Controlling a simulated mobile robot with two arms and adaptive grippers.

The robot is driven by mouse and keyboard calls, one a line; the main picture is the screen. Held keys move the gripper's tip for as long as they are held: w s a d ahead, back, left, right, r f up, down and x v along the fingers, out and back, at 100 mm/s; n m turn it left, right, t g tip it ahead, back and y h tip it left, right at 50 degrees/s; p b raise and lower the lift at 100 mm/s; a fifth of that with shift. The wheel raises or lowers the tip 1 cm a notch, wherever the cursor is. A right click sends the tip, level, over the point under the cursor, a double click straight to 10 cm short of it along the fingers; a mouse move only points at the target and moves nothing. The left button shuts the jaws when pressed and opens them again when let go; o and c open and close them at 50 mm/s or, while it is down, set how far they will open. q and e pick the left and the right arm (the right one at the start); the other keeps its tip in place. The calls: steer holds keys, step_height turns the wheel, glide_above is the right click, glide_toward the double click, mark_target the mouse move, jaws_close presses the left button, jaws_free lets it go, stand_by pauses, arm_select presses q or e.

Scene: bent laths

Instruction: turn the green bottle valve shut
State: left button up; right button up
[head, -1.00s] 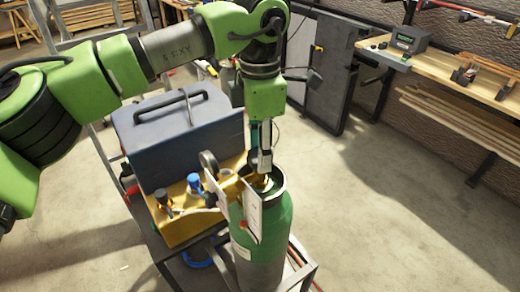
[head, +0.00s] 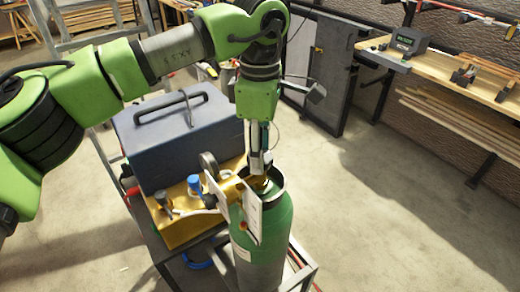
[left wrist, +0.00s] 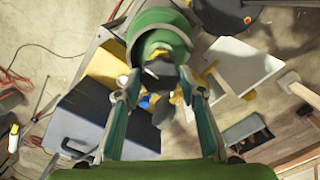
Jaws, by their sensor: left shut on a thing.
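The green bottle (head: 262,240) stands upright on a cart, with a dark collar around its top. Its valve (head: 261,183) sits inside the collar and is mostly hidden by my left gripper (head: 259,170) in the head view. That gripper points down from above and is shut on the valve. In the left wrist view, the two fingertips of my left gripper (left wrist: 160,78) are on either side of the dark valve top, with the green bottle (left wrist: 158,18) beyond. My right gripper is not in view.
A dark blue case (head: 180,135) with a handle stands on the cart beside a yellow block (head: 190,222) with gauges and a blue knob (head: 194,183). White plates (head: 252,210) hang close to the bottle. A wooden bench (head: 470,80) is at the right; the floor between is clear.

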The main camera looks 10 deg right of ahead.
arm_select(q)
steer(key=shift+r, duration=0.15)
steer(key=o, duration=1.1)
step_height(320, 180, up, 12)
steer(key=shift+f, duration=0.1)
